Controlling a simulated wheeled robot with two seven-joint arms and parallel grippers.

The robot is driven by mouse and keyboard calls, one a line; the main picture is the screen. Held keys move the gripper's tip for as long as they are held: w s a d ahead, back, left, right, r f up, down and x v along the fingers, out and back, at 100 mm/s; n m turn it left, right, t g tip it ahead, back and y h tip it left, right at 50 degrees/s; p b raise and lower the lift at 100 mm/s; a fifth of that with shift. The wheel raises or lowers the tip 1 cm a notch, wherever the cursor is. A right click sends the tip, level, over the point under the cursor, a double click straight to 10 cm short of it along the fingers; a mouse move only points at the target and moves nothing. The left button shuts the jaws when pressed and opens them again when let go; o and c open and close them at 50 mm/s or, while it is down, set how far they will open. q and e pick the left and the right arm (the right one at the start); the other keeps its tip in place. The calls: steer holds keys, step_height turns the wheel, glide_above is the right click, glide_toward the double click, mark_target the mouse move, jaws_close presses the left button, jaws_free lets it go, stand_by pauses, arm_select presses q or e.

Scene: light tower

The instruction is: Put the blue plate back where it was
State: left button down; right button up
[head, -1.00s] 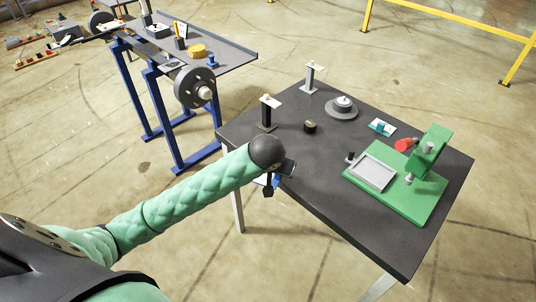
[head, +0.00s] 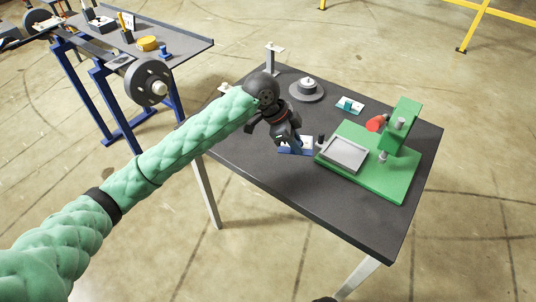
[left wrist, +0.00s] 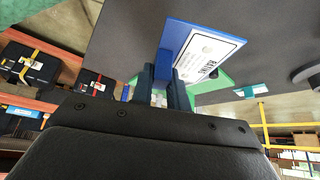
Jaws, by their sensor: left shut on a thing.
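The blue plate (head: 296,150) carries a white label with dark print and is held low over the dark table, just left of the green fixture. My left gripper (head: 290,141) is shut on it; I cannot tell whether the plate touches the tabletop. In the left wrist view the blue plate (left wrist: 177,42) sticks out from between the fingers of the left gripper (left wrist: 164,76), its label facing the camera. The gripper and wrist hide part of the plate in the head view. My right gripper does not show.
The green fixture (head: 393,178) with a grey tray (head: 345,153) and red knob (head: 375,123) stands close right of the plate. A round grey base (head: 306,90), a small teal-and-white piece (head: 349,105) and a post (head: 271,60) stand behind. The table's front is clear.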

arm_select(q)
steer(key=shift+s+d+r+m+g, duration=0.15)
steer(key=shift+d+r+m+g, duration=0.15)
steer(key=shift+d+m, duration=0.25)
steer(key=shift+a+f, duration=0.15)
steer(key=shift+a, duration=0.05)
steer(key=w+a+f+p, duration=0.1)
steer(key=w+a+f, duration=0.1)
steer(key=a, duration=0.1)
steer(key=w+a+f+p, duration=0.2)
steer(key=a, duration=0.1)
steer(key=w+a+f+p, duration=0.1)
steer(key=w+a+f, duration=0.1)
steer(key=a, duration=0.1)
steer(key=shift+f+p, duration=0.2)
steer(key=shift+p, duration=0.2)
steer(key=shift+w+f, duration=0.1)
steer(key=shift+f, duration=0.15)
steer(key=shift+f+p, duration=0.85)
steer(key=shift+f, duration=1.05)
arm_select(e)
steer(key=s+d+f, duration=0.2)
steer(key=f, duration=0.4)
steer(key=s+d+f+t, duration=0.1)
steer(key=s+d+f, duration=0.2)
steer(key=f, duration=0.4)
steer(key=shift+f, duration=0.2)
